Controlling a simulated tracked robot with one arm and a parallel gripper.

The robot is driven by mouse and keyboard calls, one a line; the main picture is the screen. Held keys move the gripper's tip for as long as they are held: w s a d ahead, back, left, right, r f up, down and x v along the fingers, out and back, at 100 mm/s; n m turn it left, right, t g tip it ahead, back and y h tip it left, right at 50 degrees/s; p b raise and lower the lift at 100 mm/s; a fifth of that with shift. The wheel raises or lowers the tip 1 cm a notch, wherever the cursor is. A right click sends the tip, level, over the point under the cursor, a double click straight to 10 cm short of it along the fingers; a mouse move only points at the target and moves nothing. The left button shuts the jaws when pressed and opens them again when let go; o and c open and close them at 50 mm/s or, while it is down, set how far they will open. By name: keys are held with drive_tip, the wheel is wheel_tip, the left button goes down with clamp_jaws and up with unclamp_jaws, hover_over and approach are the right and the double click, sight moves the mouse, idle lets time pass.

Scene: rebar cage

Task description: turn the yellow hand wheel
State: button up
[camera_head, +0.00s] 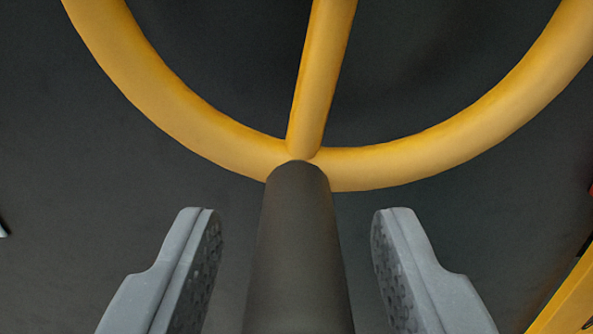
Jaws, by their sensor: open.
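The yellow hand wheel (420,155) fills the upper part of the view; its upper rim is cut off by the top edge. One yellow spoke runs down to the rim's lowest visible part. A dark grey round handle (297,265) stands out from the rim at that joint, towards me. My gripper (297,213) is open, with one grey finger on each side of the handle. In the picture a gap shows between the handle and each finger. The fingertips appear below the rim; I cannot tell how far they are from it in depth.
A plain dark grey surface lies behind the wheel. A yellow part (568,298) crosses the lower right corner. A small pale thing (3,231) is cut off at the left edge, and a bit of red shows at the right edge.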

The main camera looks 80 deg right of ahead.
drive_tip(key=shift+x, duration=0.75)
clamp_jaws()
drive_tip(key=shift+d, duration=0.1)
drive_tip(key=shift+w, duration=0.1)
